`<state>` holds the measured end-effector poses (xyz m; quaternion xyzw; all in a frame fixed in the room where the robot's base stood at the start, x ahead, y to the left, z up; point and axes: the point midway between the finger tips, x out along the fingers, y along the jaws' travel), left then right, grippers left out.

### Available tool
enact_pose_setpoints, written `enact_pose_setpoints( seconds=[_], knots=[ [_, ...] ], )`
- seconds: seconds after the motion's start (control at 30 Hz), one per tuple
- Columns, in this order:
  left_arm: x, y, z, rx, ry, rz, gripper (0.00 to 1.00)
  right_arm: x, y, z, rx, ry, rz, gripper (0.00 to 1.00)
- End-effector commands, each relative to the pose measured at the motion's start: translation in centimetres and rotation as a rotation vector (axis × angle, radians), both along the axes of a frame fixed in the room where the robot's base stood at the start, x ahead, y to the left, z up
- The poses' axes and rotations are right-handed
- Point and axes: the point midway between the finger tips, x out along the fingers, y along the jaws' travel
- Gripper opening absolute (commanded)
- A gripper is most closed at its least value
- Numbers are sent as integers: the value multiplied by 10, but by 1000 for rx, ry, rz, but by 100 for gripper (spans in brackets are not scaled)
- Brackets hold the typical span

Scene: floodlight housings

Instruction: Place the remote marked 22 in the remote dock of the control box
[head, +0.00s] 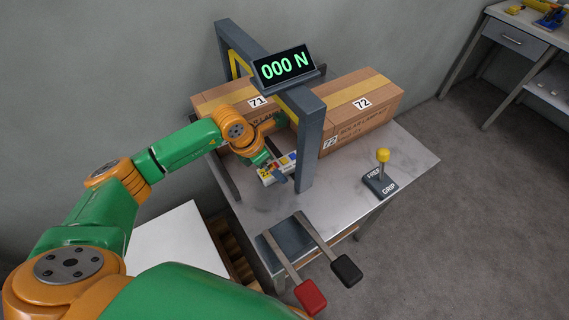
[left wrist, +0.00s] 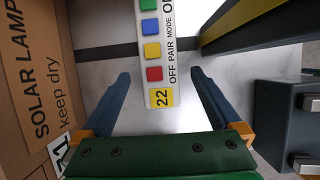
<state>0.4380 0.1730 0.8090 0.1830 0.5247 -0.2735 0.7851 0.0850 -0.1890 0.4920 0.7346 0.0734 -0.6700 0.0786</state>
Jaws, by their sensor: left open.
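The remote marked 22 (left wrist: 153,52) is a white strip with green, blue, yellow and red buttons and a yellow 22 label. It lies on the metal table in the left wrist view. It also shows, partly covered by my gripper, in the head view (head: 267,178). My left gripper (left wrist: 160,74) is open, with its blue fingers on either side of the remote's labelled end, a gap on each side. It reaches down over the table in the head view (head: 273,170). My right gripper is not in view. I cannot tell which thing is the control box or see a remote dock.
A FREE/GRIP lever box (head: 378,187) stands right. A dark block (head: 286,240) with red and black handles is in front.

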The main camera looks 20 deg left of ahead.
Motion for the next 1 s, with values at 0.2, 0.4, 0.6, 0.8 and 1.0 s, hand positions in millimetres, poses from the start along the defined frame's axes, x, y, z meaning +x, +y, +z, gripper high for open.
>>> enact_pose_setpoints(
  seconds=[0.2,0.4,0.6,0.8,1.0],
  knots=[
    [1,-1,-5,-1,-1,0,98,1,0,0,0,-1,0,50],
    [1,-1,-5,-1,-1,0,54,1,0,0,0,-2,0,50],
    [1,-1,-5,-1,-1,0,2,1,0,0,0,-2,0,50],
    [2,-1,-4,-1,-2,0,0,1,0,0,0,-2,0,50],
    [2,0,10,-3,-9,0,0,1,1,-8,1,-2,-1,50]
  ],
)
